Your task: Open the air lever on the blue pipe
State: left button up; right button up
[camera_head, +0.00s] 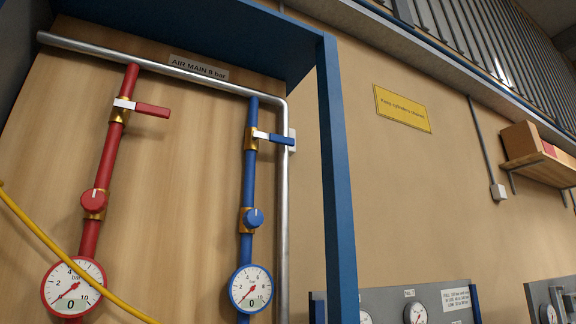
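The blue pipe (247,190) runs upright at the middle left, below a grey main pipe with a sign reading "AIR MAIN 8 bar" (198,67). Its air lever (280,139) has a blue grip and points right, across the pipe, from a brass valve body (250,138). A blue knob (254,217) sits lower on the same pipe. Below it a blue-rimmed gauge (250,288) reads about 0. Neither of my grippers is in view.
A red pipe (108,160) with its own red lever (152,110), knob (94,200) and gauge (73,286) stands to the left. A yellow hose (60,252) crosses its lower part. A blue frame post (337,190) stands right of the pipes. Panels with gauges (400,305) are at the lower right.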

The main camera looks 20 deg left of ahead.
aim_at(274, 138)
jog(key=i+l+u, duration=0.25)
jog(key=u, duration=0.15)
jog(key=i+l+u, duration=0.2)
jog(key=l+u, duration=0.15)
jog(key=i+l+u, duration=0.15)
jog(key=l+u, duration=0.25)
jog(key=i+l+u, duration=0.1)
jog(key=l+u, duration=0.7)
